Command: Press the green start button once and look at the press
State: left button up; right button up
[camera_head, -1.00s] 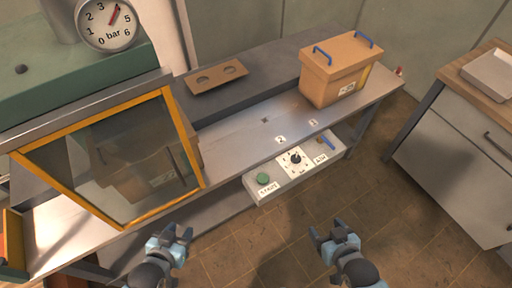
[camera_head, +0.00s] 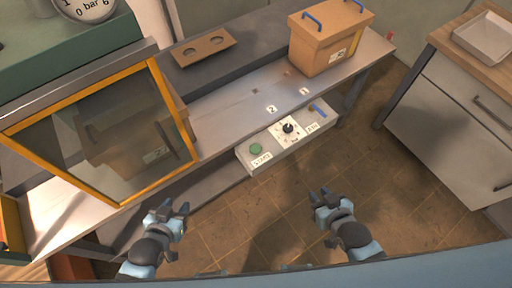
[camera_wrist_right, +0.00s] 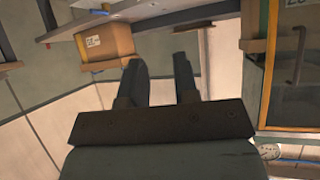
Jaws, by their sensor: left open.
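The green start button (camera_head: 256,148) sits on a pale control panel (camera_head: 246,163) at the bench's front edge, above a label that appears to read START. A black knob (camera_head: 288,128) on a white dial is to its right. My left gripper (camera_head: 174,207) is open and empty, below and left of the button, apart from it. My right gripper (camera_head: 320,194) is open and empty, below and right of the panel, apart from it. The right wrist view shows its two fingers (camera_wrist_right: 160,80) spread with nothing between them.
An orange box with blue handles (camera_head: 322,45) stands at the bench's right end. A plate with two holes (camera_head: 203,47) lies at the back. A cabinet with a tray (camera_head: 484,40) is at right. The pressure gauge (camera_head: 86,8) is cut off at the top. Floor before the panel is clear.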

grip_shut()
dwell(1.4)
